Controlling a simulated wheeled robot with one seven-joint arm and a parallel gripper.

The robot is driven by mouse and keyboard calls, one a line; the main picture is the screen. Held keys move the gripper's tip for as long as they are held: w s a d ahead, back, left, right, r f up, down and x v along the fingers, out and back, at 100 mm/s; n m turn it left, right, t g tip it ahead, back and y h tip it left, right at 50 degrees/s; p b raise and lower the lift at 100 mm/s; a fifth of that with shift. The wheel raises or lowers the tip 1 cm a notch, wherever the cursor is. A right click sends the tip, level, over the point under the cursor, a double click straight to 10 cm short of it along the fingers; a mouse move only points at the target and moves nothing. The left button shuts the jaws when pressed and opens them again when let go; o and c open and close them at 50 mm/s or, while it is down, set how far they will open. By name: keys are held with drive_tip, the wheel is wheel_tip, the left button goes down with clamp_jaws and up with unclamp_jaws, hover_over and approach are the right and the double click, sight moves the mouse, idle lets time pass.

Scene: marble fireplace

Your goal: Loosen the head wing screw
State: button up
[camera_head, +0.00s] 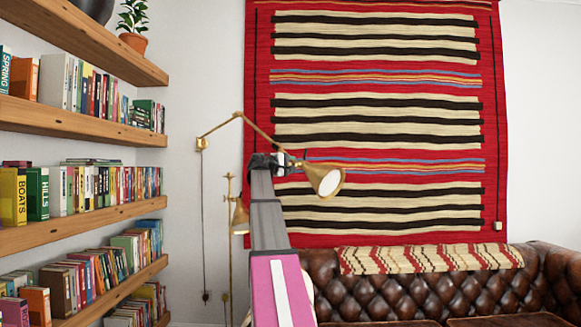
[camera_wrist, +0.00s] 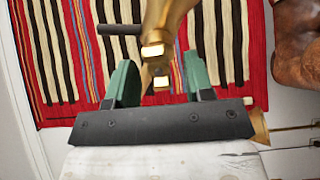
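A brass wall lamp has a jointed arm (camera_head: 240,117) and a cone-shaped lamp head (camera_head: 325,178). My gripper (camera_head: 286,160) is beside the joint at the top of the lamp head in the head view. In the wrist view my gripper (camera_wrist: 157,68) has its two green finger pads apart, one on each side of the brass lamp parts. Gaps show between the pads and these pieces. I cannot tell which piece is the head wing screw.
A red striped rug (camera_head: 375,115) hangs on the wall behind the lamp. A brown leather sofa (camera_head: 400,290) stands below it. Wooden bookshelves (camera_head: 75,118) fill the left. A second brass lamp (camera_head: 239,217) stands lower, left of my arm. A dark rod (camera_wrist: 119,29) crosses near the left pad.

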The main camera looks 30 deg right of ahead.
drive_tip(key=v, duration=1)
drive_tip(key=shift+a, duration=0.4)
